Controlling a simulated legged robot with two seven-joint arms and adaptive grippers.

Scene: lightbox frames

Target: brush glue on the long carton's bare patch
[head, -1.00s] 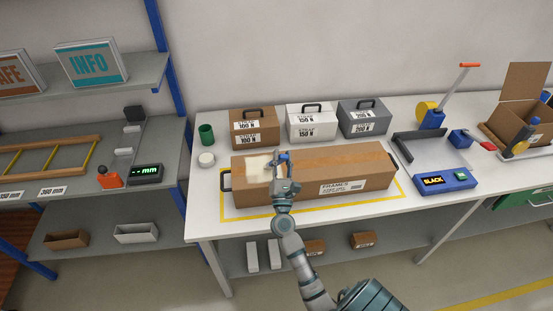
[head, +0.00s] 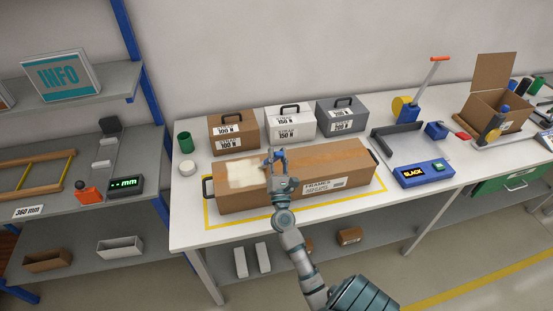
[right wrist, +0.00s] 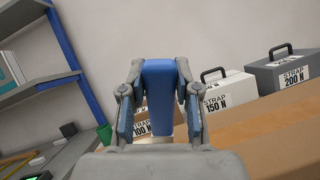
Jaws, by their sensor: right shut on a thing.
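The long brown carton (head: 335,160) lies on the white table inside a yellow outline, with a black handle at each end. Its bare patch (head: 243,174) is a pale cream area with an uneven edge, near the left end of the top. My right gripper (head: 277,160) is over the carton top, just right of the patch. It is shut on a blue-handled tool, likely the brush, whose blue handle (right wrist: 158,95) stands between the fingers in the right wrist view. The tool's lower end is hidden, so I cannot tell whether it touches the carton. My left gripper is not in view.
Brown (head: 234,134), white (head: 291,124) and grey (head: 342,116) strap boxes stand behind the carton. A green cup (head: 185,142) and white roll (head: 187,170) are at the left. A blue device (head: 423,173) reading SLACK is at the right.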

